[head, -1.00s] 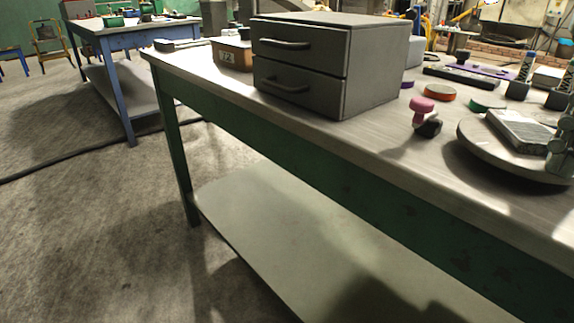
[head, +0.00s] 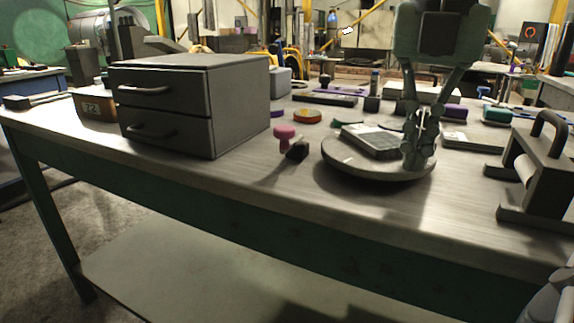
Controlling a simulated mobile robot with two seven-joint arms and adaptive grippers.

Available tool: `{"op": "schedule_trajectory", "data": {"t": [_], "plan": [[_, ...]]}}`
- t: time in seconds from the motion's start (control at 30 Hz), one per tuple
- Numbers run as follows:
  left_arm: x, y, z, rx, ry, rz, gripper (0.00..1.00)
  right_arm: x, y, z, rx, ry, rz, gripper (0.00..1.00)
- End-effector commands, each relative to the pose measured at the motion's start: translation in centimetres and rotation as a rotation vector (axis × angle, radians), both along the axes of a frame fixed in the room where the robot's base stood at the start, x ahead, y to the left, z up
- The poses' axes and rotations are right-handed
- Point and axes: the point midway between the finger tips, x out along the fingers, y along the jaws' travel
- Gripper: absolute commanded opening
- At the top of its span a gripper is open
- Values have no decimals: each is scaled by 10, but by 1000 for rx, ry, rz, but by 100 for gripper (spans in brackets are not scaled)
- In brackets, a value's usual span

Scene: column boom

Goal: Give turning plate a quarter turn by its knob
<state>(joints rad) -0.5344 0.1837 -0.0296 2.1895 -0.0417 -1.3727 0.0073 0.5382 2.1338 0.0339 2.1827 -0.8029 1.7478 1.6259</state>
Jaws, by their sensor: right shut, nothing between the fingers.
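The turning plate (head: 378,172) is a round grey disc on the workbench, right of centre in the head view. A flat grey rectangular block (head: 370,141) lies on it. My right gripper (head: 414,160) comes down from above over the plate's right part. Its fingers are shut with nothing between them, and the tips are at or just above the plate; I cannot tell if they touch. I cannot make out the plate's knob; the fingers may hide it.
A grey two-drawer cabinet (head: 190,105) stands left on the workbench (head: 225,185). A pink knob-shaped piece (head: 285,136) and small black block (head: 298,150) lie left of the plate. A dark handled fixture (head: 540,175) stands right. The bench's front strip is clear.

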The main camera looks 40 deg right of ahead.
Motion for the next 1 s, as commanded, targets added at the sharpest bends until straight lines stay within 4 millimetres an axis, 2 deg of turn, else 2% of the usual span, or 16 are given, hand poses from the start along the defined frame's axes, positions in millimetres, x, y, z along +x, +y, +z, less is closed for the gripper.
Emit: {"op": "schedule_trajectory", "data": {"t": [0.23,1.0], "plan": [[0,0,-6,0,0,0,0,-2,-8,-1,0,1,-2,0],[0,0,-10,0,0,0,0,-3,-19,0,0,1,-1,0]]}}
